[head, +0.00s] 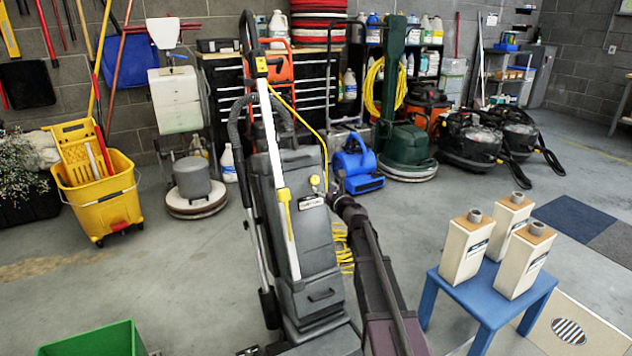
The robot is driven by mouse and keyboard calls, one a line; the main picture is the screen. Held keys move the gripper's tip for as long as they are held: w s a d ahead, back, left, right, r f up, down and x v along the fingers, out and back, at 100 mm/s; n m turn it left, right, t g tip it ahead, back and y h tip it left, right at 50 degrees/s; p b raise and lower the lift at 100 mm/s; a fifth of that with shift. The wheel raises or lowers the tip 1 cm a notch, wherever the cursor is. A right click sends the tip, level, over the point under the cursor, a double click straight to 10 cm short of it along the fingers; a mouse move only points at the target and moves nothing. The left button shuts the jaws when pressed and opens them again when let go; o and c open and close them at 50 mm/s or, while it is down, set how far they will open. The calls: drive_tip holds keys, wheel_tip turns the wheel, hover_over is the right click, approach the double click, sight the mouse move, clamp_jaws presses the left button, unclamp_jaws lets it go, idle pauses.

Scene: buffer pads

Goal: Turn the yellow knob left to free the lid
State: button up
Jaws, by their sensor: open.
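A grey upright vacuum (306,248) stands in the middle of the head view. A small round yellow knob (314,180) sits high on the right part of its grey front lid (299,215), which looks closed. My gripper (332,197) is at the end of my dark arm, just right of and slightly below the knob. It is open and small in view. I cannot tell whether its fingers touch the knob or the lid. The knob shows uncovered.
A blue stool (484,290) with several cream containers stands at the right. A yellow mop bucket (100,195) is at the left, and a green bin (95,340) is at the lower left. A blue blower (357,166) and a yellow cord lie behind the vacuum.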

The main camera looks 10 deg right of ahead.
sight(316, 180)
drive_tip(key=shift+x, duration=3.2)
drive_tip(key=shift+c, duration=0.2)
drive_tip(key=c, duration=1)
drive_tip(key=shift+d, duration=0.1)
clamp_jaws()
